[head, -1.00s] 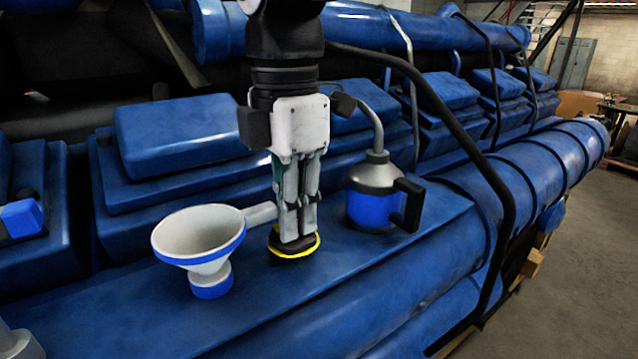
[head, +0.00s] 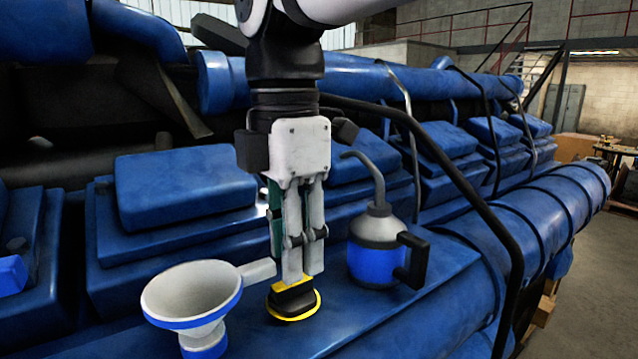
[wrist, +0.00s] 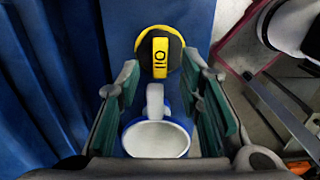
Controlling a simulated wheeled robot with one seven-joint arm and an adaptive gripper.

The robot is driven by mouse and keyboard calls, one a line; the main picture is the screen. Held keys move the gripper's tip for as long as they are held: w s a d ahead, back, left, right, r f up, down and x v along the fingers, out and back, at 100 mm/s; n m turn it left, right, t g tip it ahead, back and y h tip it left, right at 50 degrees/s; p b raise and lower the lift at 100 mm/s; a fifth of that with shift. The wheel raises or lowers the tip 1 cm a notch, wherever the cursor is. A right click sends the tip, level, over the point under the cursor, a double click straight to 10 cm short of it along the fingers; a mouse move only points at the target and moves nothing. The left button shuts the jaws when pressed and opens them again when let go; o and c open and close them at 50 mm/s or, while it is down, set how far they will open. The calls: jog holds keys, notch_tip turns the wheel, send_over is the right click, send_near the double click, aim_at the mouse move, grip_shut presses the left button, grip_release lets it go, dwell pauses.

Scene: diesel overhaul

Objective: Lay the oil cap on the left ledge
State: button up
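The oil cap (head: 293,303) is black with a yellow rim and a yellow grip bar on top. It lies flat on the blue ledge (head: 400,318), between the funnel and the oil can. My gripper (head: 302,280) points straight down just above it. In the wrist view the cap (wrist: 161,52) shows whole beyond the fingertips, apart from both fingers. My gripper (wrist: 162,75) is open there, with nothing held between its fingers.
A white funnel with a blue rim (head: 190,292) stands left of the cap, its handle reaching toward my fingers. A blue and grey oil can (head: 377,250) stands close on the right. A black hose (head: 470,190) crosses further right. The ledge's front strip is clear.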

notch_tip(320, 180, up, 9)
jog(key=b, duration=0.1)
dwell(0.5)
